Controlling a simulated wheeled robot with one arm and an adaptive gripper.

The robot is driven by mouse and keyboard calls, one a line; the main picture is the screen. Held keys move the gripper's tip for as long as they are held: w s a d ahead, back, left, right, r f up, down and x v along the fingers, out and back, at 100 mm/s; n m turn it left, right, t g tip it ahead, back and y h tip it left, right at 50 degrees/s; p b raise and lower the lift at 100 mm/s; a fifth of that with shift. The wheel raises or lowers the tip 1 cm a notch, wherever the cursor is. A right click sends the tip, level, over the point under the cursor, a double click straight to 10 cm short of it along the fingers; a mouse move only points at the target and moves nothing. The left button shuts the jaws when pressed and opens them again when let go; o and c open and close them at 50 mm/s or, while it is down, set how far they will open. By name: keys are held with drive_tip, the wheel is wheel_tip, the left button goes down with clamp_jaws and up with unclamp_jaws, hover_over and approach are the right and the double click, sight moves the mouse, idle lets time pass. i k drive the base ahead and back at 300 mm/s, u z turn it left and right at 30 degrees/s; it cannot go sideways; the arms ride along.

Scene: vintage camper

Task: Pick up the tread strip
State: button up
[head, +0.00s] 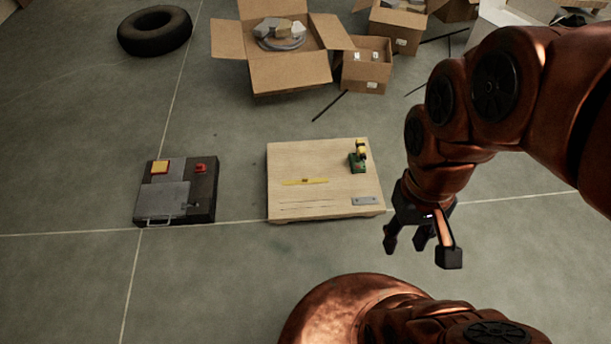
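A short flat grey strip (365,201) with dark spots near its ends lies at the front right corner of a low wooden board (290,160). It looks like the tread strip, but it is too small to tell for sure. A green and yellow tool-like object (358,157) stands at the back right of the board. My gripper (419,250) is to the right of the board and apart from it. Its fingers are spread open, with nothing between them.
Open cardboard boxes (290,72) and a black tire (155,31) are at the back. Clear floor separates the case and board.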

sight(304, 181)
drive_tip(key=u, duration=0.5)
drive_tip(key=i, duration=1.3)
drive_tip(key=u, duration=0.25)
